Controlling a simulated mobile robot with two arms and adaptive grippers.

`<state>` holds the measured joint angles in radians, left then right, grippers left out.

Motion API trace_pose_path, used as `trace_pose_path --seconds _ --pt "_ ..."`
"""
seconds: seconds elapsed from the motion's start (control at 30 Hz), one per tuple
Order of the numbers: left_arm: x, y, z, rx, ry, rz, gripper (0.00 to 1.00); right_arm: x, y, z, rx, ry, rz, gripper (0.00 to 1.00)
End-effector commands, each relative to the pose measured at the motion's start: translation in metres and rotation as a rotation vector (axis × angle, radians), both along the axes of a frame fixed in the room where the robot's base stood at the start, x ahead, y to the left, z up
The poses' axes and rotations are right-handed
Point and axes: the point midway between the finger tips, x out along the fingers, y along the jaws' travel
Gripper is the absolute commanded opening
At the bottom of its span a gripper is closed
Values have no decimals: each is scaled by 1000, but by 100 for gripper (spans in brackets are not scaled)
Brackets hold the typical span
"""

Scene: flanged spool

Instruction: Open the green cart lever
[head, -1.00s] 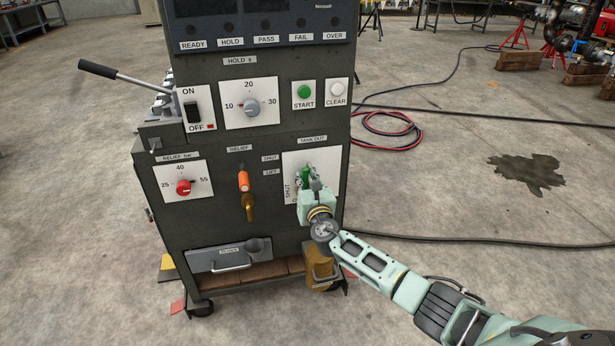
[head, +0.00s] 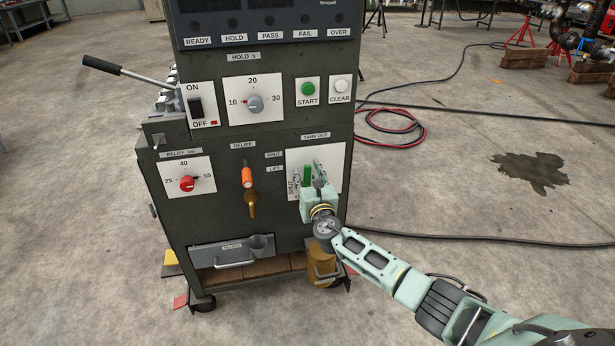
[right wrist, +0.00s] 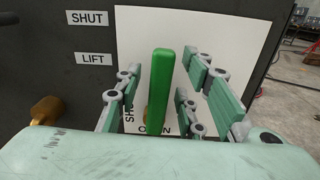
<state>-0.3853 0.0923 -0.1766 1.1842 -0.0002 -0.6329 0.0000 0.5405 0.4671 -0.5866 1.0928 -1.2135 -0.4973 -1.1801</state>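The green lever (head: 307,175) is on a white plate under the TANK OUT label on the front of the dark cart (head: 283,225). In the right wrist view the lever (right wrist: 160,90) stands upright, beside the vertical SHUT marking and above a partly covered OPEN marking. My right gripper (head: 309,179) is at the plate. Its fingers (right wrist: 168,85) are open, one on each side of the lever, with visible gaps to both. The lever's base is partly hidden by my gripper body. My left gripper is not in view.
An orange relief handle with a brass end (head: 249,190) is left of the plate. A red knob (head: 187,184), a hold dial (head: 255,103) and green START button (head: 308,88) are on the cart too. Hoses and a dark stain (head: 532,170) lie on the floor at right.

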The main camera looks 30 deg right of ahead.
Motion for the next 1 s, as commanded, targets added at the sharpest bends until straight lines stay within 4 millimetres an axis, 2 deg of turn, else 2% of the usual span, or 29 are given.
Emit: trace_pose_path --seconds 0.13,0.27,0.7,0.83,1.0 --pt "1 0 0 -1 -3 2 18 -4 0 0 0 0 -1 36" --pt "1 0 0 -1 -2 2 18 -16 4 -1 2 -1 1 36" --pt "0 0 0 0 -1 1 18 -93 22 -1 -1 2 2 36" --pt "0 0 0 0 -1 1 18 -108 26 -1 0 1 1 36" --pt "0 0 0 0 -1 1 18 -117 27 0 -1 0 -1 36"
